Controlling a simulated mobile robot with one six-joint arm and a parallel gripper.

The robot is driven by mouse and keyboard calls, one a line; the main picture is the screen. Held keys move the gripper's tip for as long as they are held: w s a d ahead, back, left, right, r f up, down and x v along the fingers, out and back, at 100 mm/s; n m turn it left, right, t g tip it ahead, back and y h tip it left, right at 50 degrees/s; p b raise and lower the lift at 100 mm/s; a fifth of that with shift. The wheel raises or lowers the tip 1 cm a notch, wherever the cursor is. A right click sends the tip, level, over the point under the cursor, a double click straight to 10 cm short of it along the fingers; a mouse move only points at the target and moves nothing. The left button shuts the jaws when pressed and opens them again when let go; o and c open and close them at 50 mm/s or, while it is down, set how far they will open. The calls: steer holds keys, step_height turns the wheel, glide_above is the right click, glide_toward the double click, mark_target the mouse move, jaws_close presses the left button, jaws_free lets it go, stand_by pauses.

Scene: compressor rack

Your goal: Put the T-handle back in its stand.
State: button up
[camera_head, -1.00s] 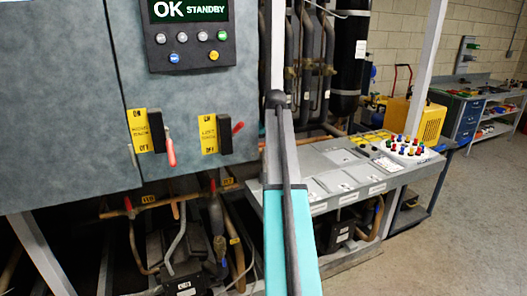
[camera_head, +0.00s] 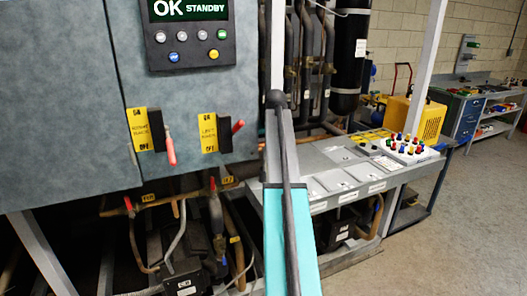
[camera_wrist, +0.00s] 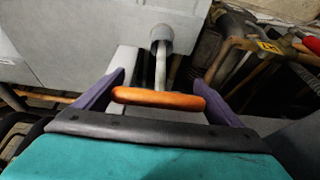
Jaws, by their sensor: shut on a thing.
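The T-handle's orange crossbar (camera_wrist: 140,96) lies across the wrist view, with its two ends against the purple fingers of my gripper (camera_wrist: 162,94). My gripper is shut on it. A grey shaft (camera_wrist: 160,66) runs away from behind the crossbar to a round grey cup-shaped piece (camera_wrist: 160,36). I cannot tell whether this piece is the shaft's own end or part of the stand. No stand can be made out for certain. In the head view, my arm hides the gripper and the handle.
A grey cabinet (camera_head: 65,90) with two lever switches (camera_head: 212,132) fills the left. A low bench (camera_head: 340,180) with covers and coloured knobs stands right of my arm. Pipes (camera_head: 130,205) run below the cabinet. Open floor (camera_head: 470,230) lies at the right.

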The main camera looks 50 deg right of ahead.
steer(key=o, duration=1.8)
steer(key=shift+o, duration=0.2)
steer(key=b+v, duration=0.2)
steer(key=v, duration=1.2)
